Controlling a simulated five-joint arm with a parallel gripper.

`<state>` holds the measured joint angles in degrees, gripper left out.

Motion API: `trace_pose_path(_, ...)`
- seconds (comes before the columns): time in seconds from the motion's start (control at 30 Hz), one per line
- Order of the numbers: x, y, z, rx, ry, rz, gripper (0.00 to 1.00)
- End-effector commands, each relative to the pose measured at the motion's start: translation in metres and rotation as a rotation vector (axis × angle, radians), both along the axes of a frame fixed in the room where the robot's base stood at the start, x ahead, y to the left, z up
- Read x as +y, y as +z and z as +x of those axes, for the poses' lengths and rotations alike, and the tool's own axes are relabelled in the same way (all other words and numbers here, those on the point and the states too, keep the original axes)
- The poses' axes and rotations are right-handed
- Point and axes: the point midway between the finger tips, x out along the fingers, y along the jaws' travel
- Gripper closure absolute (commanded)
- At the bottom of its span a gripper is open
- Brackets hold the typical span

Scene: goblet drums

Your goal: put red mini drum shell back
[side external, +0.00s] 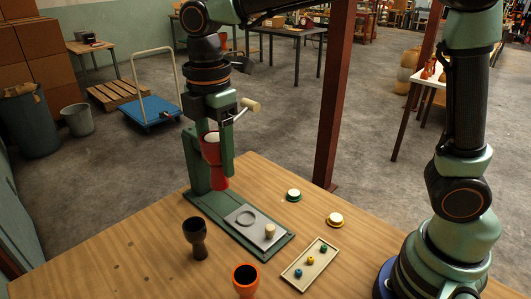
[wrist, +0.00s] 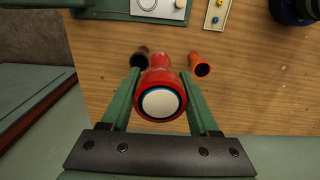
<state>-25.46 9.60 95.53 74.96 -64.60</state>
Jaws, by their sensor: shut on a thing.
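The red mini drum shell (side external: 219,183) is a goblet shape held roughly upright between the fingers of my gripper (side external: 214,160), over the far left end of the green base plate. In the wrist view the red shell (wrist: 151,85) sits between the two green fingers of my gripper (wrist: 160,76), with a white round top ringed in dark blue facing the camera. My gripper is shut on it. Whether the shell's foot touches anything below is unclear. The grey plate (side external: 260,234) on the green base has a ring-shaped mark and a small wooden knob (side external: 270,231).
A dark goblet shell (side external: 195,240) and an orange one (side external: 245,281) stand at the front. A tray (side external: 293,280) holds small coloured knobs. Green-rimmed (side external: 293,195) and yellow-rimmed (side external: 335,219) caps lie at the right. The table's left (side external: 110,245) is clear.

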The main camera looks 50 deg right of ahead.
Motion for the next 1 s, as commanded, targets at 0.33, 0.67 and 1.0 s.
trace_pose_path(0.33,0.047,-0.015,-0.033,0.004,0.0,-0.003,0.98)
trace_pose_path(0.67,0.046,-0.091,-0.033,0.007,-0.002,-0.005,0.98)
trace_pose_path(1.0,0.046,-0.16,-0.032,0.004,-0.001,-0.003,0.98)
